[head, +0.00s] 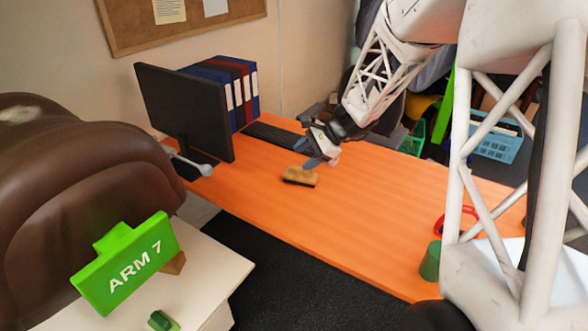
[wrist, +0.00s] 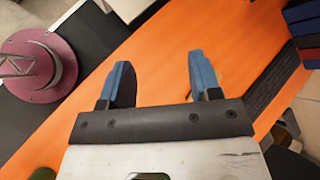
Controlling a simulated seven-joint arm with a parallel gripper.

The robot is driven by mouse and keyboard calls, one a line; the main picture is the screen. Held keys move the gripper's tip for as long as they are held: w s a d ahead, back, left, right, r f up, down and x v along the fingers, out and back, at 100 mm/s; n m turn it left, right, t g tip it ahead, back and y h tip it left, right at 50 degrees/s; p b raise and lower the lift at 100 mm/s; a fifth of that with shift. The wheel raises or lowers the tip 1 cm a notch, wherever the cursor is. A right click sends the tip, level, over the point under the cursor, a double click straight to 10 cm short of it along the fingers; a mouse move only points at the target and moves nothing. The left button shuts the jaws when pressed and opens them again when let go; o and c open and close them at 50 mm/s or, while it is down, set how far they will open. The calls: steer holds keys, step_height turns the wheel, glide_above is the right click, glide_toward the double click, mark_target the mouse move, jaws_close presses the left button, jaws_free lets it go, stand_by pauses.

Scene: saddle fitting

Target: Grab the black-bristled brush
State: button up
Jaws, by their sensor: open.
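The brush (head: 300,177) lies on the orange desk with its light wooden back up and a dark bristle edge showing below. My gripper (head: 306,153) is just above and behind the brush in the head view, its blue fingers apart.
A monitor (head: 185,108), a keyboard (head: 275,135) and upright binders (head: 240,90) stand at the desk's back left. A green cup (head: 430,262) and a red-handled thing (head: 440,222) are at the right. The desk (head: 345,225) in front of the brush is clear.

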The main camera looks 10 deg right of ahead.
steer(key=w+d+f+m+t+y, duration=0.2)
steer(key=w+d+f+m, duration=0.2)
steer(key=w+f, duration=0.4)
steer(key=m+t, duration=0.3)
steer(key=m, duration=0.3)
glide_above(314, 177)
steer(key=s+d, duration=0.1)
steer(key=d, duration=0.1)
step_height(314, 177, down, 10)
steer(key=shift+s+d+f, duration=0.15)
steer(key=shift+f, duration=0.05)
steer(key=shift+x, duration=1.3)
steer(key=shift+x, duration=2.6)
steer(key=shift+s+r, duration=0.1)
steer(key=shift+r, duration=0.1)
jaws_close()
